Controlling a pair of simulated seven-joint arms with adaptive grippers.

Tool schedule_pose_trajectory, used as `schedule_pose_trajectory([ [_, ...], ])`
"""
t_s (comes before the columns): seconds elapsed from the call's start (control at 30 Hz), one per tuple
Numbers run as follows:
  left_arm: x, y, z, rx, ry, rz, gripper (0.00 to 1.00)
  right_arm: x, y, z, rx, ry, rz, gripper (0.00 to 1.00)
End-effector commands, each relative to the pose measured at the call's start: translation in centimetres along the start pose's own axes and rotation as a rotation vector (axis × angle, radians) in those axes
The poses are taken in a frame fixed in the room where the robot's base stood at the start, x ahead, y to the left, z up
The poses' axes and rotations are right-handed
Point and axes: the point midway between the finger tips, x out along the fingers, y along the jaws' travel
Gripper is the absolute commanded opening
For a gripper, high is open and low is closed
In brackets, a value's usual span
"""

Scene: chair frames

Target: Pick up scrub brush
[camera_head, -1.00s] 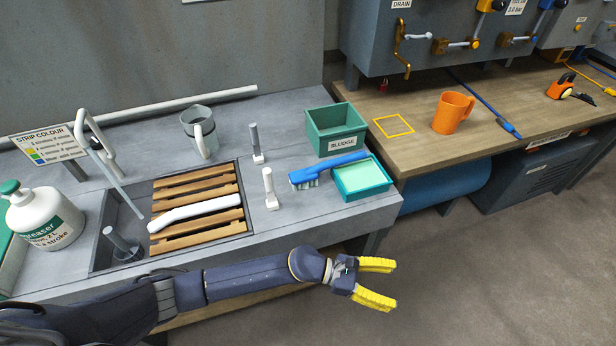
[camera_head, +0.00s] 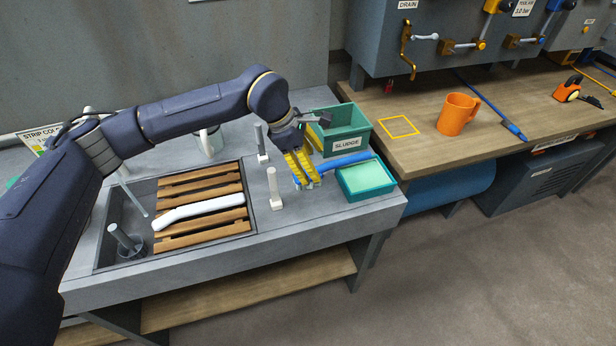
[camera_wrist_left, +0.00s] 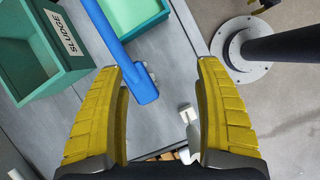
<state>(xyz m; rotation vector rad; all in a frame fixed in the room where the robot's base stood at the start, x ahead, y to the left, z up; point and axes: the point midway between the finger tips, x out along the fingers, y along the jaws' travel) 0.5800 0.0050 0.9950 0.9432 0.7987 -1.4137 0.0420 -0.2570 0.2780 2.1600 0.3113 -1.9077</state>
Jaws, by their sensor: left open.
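The scrub brush (camera_head: 346,161) has a blue handle and leans on the rim of the teal tray (camera_head: 367,190). In the head view its head is mostly hidden behind my left gripper (camera_head: 306,180), which points down over it. In the left wrist view the blue brush (camera_wrist_left: 128,52) reaches in from the top. Its head end lies between the open yellow fingers of my left gripper (camera_wrist_left: 168,75), close to the left finger. I cannot tell whether that finger touches it.
A green SLUDGE bin (camera_head: 345,128) stands just behind the brush. A short white post (camera_head: 273,188) stands to the left of the gripper. A sink with wooden slats (camera_head: 205,190) is further left. An orange mug (camera_head: 457,114) stands on the wooden bench.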

Motion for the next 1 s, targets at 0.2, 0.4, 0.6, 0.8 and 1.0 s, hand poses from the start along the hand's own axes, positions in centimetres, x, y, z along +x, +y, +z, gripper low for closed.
schedule_pose_trajectory([
  [0.2, -5.7, 2.9, -2.3, -0.278, 0.058, 0.077, 0.71, 0.0, 0.0, 0.1, 0.000, -0.001, 0.000, 0.38],
  [0.4, -7.0, 3.6, -3.0, -0.376, 0.071, 0.102, 0.71, 0.0, 0.0, 0.1, 0.000, -0.001, 0.000, 0.38],
  [0.6, -4.3, 3.9, -3.3, -0.387, 0.072, 0.101, 0.71, 0.0, 0.0, 0.1, 0.000, -0.001, 0.000, 0.38],
  [0.8, -0.6, 4.2, -3.6, -0.385, 0.071, 0.102, 0.71, 0.0, -0.1, 0.1, 0.000, -0.001, -0.001, 0.38],
  [1.0, 2.5, 4.5, -3.9, -0.383, 0.071, 0.103, 0.71, 0.0, -0.1, 0.1, 0.000, -0.001, -0.001, 0.38],
])
